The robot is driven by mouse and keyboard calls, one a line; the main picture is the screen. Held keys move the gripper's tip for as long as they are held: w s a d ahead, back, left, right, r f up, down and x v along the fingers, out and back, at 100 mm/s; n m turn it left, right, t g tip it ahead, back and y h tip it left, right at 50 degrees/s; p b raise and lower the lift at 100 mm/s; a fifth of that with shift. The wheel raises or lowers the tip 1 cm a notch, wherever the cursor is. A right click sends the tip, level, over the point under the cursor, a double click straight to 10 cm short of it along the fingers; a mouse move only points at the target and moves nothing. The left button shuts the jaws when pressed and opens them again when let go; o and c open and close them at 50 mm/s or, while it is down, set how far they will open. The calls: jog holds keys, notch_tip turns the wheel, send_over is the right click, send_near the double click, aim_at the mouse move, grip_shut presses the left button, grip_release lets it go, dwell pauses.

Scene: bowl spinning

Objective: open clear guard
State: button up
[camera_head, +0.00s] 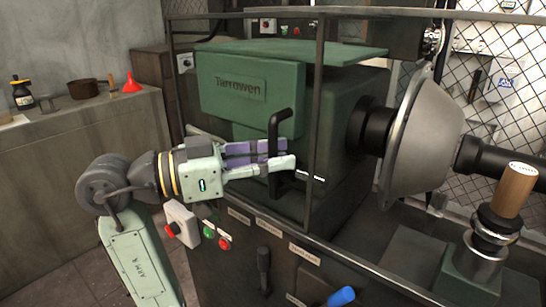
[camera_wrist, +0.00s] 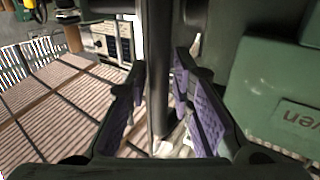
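The clear guard shows as a dark frame with see-through panels around the green machine; its upright post (camera_head: 318,100) stands right of the handle. The guard's black handle (camera_head: 280,122) is a bent bar in front of the green housing. My gripper (camera_head: 284,156) reaches it from the left, with purple-padded fingers at the handle's lower part. In the wrist view, the handle's dark bar (camera_wrist: 157,85) stands between the two fingers of my gripper (camera_wrist: 160,100). Gaps show on both sides, so the fingers are open around it. The guard appears closed.
The green housing marked Tarrowen (camera_head: 240,88) is behind the guard. A grey metal bowl (camera_head: 422,135) sits on the spindle at right. Red and green buttons (camera_head: 224,243) and levers (camera_head: 263,268) are on the panel below my gripper. A side bench (camera_head: 90,125) holds small items at left.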

jog(key=v, duration=1.2)
